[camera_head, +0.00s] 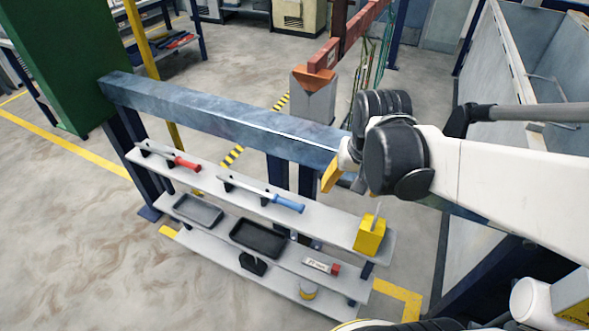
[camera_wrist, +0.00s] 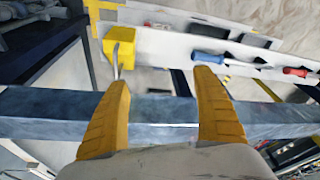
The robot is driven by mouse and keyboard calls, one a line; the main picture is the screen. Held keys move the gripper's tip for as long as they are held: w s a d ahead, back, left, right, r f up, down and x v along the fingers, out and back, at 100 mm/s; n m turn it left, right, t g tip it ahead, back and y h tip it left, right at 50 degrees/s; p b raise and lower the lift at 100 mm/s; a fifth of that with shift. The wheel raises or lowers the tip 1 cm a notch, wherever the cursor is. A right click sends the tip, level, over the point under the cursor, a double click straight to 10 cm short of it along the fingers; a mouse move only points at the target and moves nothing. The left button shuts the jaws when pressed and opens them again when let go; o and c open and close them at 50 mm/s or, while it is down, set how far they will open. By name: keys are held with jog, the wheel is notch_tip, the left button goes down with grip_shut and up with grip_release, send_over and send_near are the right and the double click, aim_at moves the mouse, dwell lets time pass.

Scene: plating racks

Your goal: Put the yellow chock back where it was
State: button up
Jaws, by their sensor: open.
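The yellow chock (camera_head: 371,236) is a block with a thin grey upright handle. It sits at the right end of the upper white shelf (camera_head: 225,186). In the wrist view the chock (camera_wrist: 110,45) is beyond my left finger, and the handle shows near that fingertip. My gripper (camera_wrist: 163,78) is open and empty, its yellow fingers apart over the blue-grey beam. In the head view my gripper (camera_head: 333,176) is above and left of the chock, partly hidden by my wrist. I cannot tell its exact distance from the chock.
The blue-grey beam (camera_head: 220,118) runs behind the shelves. A blue-handled tool (camera_head: 285,203) and a red-handled tool (camera_head: 185,163) lie on the upper shelf. Lower shelves hold a black tray (camera_head: 258,237), a grey tray (camera_head: 198,209) and small items. The floor in front is clear.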

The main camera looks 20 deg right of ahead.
jog(key=s+a+r+n+t+y, duration=0.1)
jog(key=a+r+n+t, duration=0.3)
jog(key=a, duration=0.8)
jog(key=shift+s+a+r+n+t, duration=0.2)
jog(key=shift+s+r+n+t, duration=0.1)
jog(key=shift+r+n, duration=0.65)
